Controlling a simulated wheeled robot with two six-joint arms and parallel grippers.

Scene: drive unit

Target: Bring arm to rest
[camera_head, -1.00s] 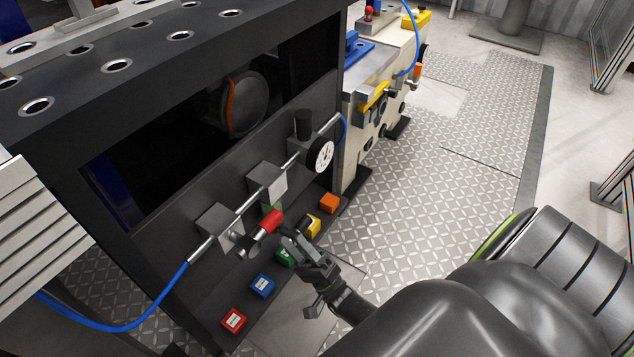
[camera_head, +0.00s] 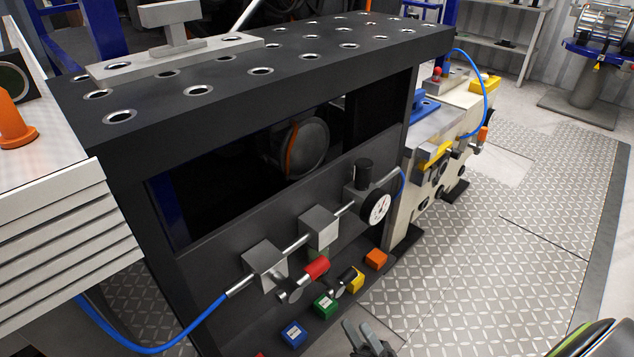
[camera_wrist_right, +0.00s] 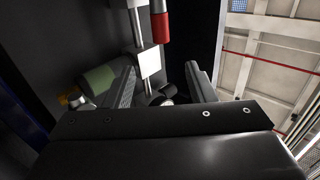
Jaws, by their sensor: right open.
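My right gripper (camera_head: 364,338) shows at the bottom edge of the head view, in front of the drive unit's lower panel. It is open, with nothing seen between its fingers, and stands apart from the red handle (camera_head: 316,268) on the pipe. In the right wrist view the two open fingers (camera_wrist_right: 163,92) frame the pipe fittings, with the red handle (camera_wrist_right: 160,24) above. Most of my right arm is out of the head view. My left gripper is not in view.
The drive unit's black frame (camera_head: 275,62) stands left of centre. Pipe fittings, a pressure gauge (camera_head: 379,209) and coloured blocks, including a blue one (camera_head: 294,333) and an orange one (camera_head: 376,259), are on its front. The patterned floor (camera_head: 480,270) to the right is clear.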

